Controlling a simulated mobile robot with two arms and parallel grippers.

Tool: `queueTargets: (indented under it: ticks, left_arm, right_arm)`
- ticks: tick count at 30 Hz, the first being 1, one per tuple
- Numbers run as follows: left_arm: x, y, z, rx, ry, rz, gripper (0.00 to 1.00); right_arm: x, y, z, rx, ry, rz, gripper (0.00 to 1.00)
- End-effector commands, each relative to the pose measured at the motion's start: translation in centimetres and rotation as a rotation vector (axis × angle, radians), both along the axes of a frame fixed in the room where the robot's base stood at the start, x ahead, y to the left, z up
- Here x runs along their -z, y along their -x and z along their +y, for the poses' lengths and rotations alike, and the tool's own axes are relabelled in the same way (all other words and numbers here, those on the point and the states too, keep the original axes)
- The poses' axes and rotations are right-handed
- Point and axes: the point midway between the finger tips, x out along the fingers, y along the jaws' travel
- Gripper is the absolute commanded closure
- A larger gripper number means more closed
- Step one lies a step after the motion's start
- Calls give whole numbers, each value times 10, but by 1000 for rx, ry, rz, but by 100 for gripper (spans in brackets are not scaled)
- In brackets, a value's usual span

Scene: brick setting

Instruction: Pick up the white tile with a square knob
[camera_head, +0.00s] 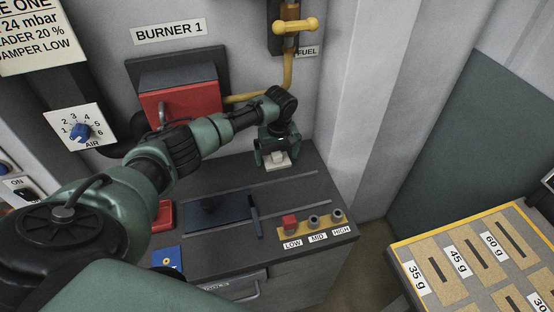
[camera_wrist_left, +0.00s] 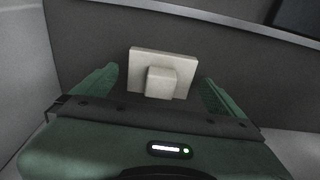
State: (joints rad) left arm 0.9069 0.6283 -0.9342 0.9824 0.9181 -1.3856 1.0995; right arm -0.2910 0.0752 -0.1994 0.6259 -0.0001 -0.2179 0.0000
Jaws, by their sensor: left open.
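The white tile (camera_head: 277,164) lies on the dark bench top at its back right, partly covered by my left gripper (camera_head: 276,156) in the head view. In the left wrist view the tile (camera_wrist_left: 179,65) is a flat white plate with a square knob (camera_wrist_left: 161,83) standing up from it. My left gripper (camera_wrist_left: 160,90) is open, with one green finger on each side of the knob. I see a gap between the knob and each finger. My right gripper is not in view.
A red burner box (camera_head: 180,103) stands on the wall behind my left arm. A dark blue plate (camera_head: 218,207) sits between rails on the bench. A yellow strip (camera_head: 296,231) with LOW, MID and HIGH labels is near the front edge. A slotted weight tray (camera_head: 408,252) stands at right.

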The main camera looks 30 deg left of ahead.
Motion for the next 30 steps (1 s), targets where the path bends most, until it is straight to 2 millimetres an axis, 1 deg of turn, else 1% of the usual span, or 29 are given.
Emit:
queueTargets:
  ticks: [1,2,3,5,6,8,9,17,23,26,30]
  left_arm:
    - [0,0,0,0,0,0,0]
    - [0,0,0,0,0,0,6]
    - [0,0,0,0,0,0,17]
    - [0,0,0,0,0,0,33]
    - [0,0,0,0,0,0,44]
    - [0,0,0,0,0,0,61]
    - [-1,0,0,0,0,-1,68]
    - [-1,0,0,0,0,-1,68]
    - [-6,2,-3,1,3,-3,68]
    - [-26,1,-3,1,2,-6,68]
    - [-61,1,-3,1,2,-6,68]
  right_arm:
    - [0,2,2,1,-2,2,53]
    - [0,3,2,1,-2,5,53]
    - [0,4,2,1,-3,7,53]
    - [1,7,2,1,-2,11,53]
    - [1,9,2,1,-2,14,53]
    - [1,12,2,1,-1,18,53]
    - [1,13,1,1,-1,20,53]
    - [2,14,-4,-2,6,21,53]
    - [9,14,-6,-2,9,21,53]
    - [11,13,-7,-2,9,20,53]
    - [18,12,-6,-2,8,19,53]
